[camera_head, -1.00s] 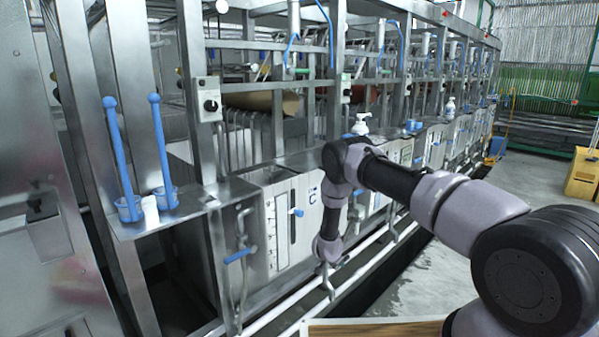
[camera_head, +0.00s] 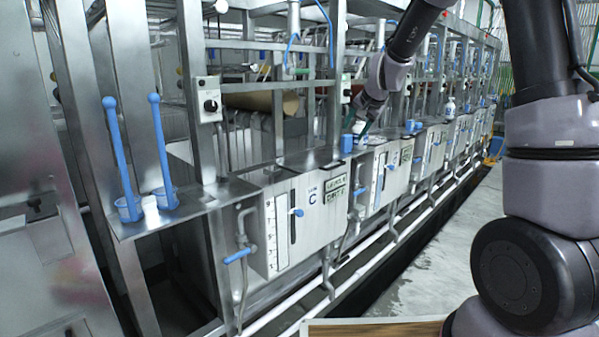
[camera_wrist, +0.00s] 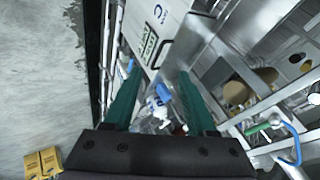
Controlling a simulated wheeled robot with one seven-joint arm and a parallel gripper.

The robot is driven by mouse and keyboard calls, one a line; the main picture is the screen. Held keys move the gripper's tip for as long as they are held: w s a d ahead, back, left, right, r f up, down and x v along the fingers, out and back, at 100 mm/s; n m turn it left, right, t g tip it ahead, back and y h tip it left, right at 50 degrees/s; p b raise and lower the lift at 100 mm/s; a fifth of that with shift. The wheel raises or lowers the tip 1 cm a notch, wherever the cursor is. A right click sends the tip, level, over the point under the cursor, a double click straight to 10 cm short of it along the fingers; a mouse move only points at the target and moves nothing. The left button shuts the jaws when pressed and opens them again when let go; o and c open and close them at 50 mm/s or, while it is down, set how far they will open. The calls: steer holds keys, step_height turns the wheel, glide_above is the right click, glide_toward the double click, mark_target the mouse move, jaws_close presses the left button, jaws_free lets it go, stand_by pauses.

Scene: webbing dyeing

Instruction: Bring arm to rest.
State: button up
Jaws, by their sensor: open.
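My gripper (camera_head: 364,130) is raised above the steel ledge of the machine row, near the middle of the head view. In the wrist view its two green fingers (camera_wrist: 160,73) stand wide apart with nothing gripped between them. A white pump bottle (camera_wrist: 160,106) with a blue label shows between and beyond the fingers there. In the head view this bottle is partly hidden by the gripper. I cannot tell how far the fingers are from it.
A blue cup (camera_head: 346,144) stands on the ledge close to my gripper. Two blue-handled tools (camera_head: 161,150) stand in holders on the left shelf. Another white bottle (camera_head: 450,107) is farther along.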

steer(key=s+d+r+n, duration=0.1)
steer(key=s+d+r, duration=0.2)
steer(key=s+r, duration=0.75)
steer(key=s+d+n, duration=0.1)
steer(key=s+d, duration=0.1)
steer(key=s, duration=1.1)
steer(key=s+d, duration=0.2)
steer(key=s, duration=1)
steer(key=shift+s+d+n+g+h, duration=0.3)
steer(key=shift+s+n+g, duration=0.1)
steer(key=shift+r, duration=0.1)
